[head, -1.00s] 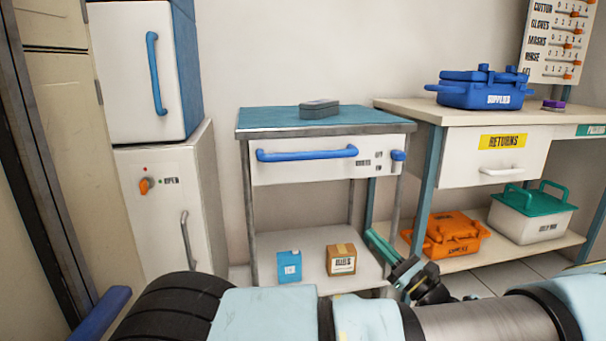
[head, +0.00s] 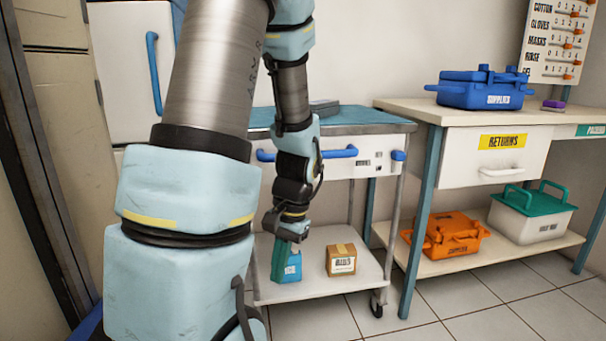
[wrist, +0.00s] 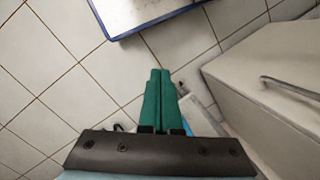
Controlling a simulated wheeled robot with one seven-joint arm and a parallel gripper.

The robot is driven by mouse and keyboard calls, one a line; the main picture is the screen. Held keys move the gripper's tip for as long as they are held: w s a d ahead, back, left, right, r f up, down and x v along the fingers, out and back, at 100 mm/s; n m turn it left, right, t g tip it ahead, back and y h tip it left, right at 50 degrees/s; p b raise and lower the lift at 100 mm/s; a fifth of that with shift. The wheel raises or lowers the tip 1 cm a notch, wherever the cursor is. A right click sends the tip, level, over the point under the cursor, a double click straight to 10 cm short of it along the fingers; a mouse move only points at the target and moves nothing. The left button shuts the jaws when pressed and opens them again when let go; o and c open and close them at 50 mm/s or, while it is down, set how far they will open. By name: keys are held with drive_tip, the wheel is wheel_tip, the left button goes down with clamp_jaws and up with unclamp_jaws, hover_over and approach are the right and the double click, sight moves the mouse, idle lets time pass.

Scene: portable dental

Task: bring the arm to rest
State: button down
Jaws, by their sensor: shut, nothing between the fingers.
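My arm stands raised in the left half of the head view, with its forearm bent downward in front of the small cart. My gripper (head: 278,262) hangs at the lower end, its teal fingers pointing down. In the head view it overlaps a small blue box (head: 293,268) on the cart's lower shelf; I cannot tell how far apart they are. In the wrist view my gripper (wrist: 160,75) has its two green fingers pressed together, with nothing between them.
The cart (head: 375,128) has a teal top and a lower shelf with a cardboard box (head: 341,260). A bench (head: 405,108) with a blue supplies case (head: 487,90) stands right. An orange case (head: 445,236) is below. The tiled floor (head: 470,305) in front is clear.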

wheel_tip(320, 180, up, 40)
drive_tip(key=a+n+t+h+p, duration=0.1)
drive_tip(key=n+t+h+p, duration=0.1)
drive_tip(key=p, duration=3.3)
drive_tip(key=shift+s+a+n+t, duration=0.3)
drive_tip(key=shift+n+t, duration=0.2)
drive_tip(key=shift+n, duration=0.5)
